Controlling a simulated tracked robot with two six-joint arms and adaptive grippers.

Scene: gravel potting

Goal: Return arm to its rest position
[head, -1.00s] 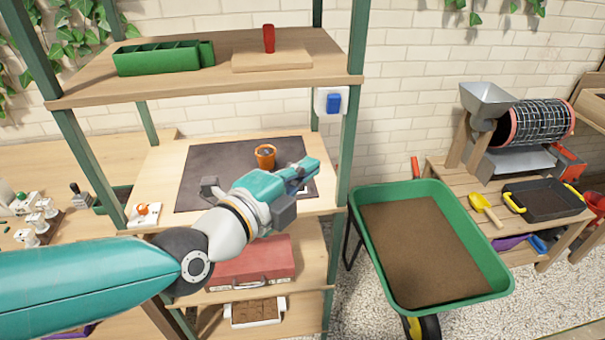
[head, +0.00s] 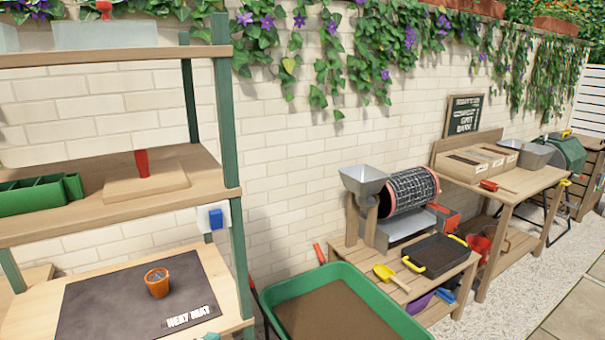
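No whole arm shows in the head view. A small teal sliver at the bottom edge, just below the heat mat (head: 110,305), looks like part of my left arm or gripper. Its fingers cannot be made out. My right gripper is out of view. An orange pot (head: 157,283) with dark fill stands upright on the dark heat mat, with no gripper touching it. The mat lies on a wooden shelf (head: 28,318) of the rack.
A green wheelbarrow (head: 345,272) of brown soil stands right of the rack. Beyond it, a wooden bench holds a mesh drum sifter (head: 410,190), a dark tray (head: 437,256) and a yellow scoop (head: 390,276). Gravel ground lies open at right.

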